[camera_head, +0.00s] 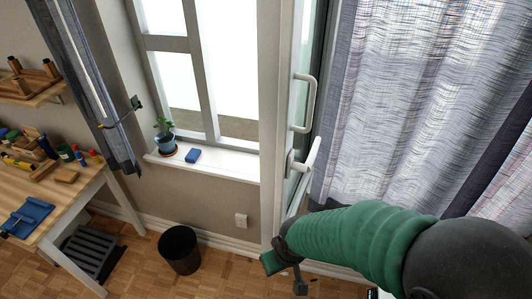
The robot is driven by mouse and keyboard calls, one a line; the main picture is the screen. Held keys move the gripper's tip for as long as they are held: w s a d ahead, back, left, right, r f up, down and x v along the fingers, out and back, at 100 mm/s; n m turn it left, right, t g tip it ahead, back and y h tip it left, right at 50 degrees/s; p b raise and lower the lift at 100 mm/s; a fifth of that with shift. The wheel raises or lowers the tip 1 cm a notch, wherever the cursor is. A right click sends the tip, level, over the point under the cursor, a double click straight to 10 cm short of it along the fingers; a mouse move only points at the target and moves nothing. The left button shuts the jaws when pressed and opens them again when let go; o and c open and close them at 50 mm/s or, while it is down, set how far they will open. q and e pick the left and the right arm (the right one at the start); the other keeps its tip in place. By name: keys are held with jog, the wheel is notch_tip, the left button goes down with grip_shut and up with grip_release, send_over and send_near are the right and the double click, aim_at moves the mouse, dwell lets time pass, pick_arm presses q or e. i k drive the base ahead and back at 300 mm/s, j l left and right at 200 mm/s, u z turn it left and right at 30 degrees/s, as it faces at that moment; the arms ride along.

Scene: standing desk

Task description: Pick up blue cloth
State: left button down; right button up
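My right arm, green-sleeved, reaches in from the lower right. Its gripper (286,274) is near the bottom middle, in front of the door and well apart from both blue pieces. Its finger opening is unclear. My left gripper is not in view.
A potted plant (166,137) stands on the sill beside the blue piece. Tools and small containers (65,152) crowd the desk's back. A black bin (179,249) and a dark slatted stool (92,251) stand on the floor. A door handle (304,103) juts out near my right arm.

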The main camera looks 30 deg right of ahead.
aim_at(193, 155)
jog(key=i+j+u, duration=0.25)
jog(key=i+j, duration=0.2)
jog(key=i, duration=0.25)
jog(key=i+l+u, duration=0.25)
jog(key=i+l, duration=0.15)
jog(key=i, duration=0.2)
jog(key=i+l+u, duration=0.2)
jog(key=i+l, duration=0.3)
jog(key=i, duration=0.1)
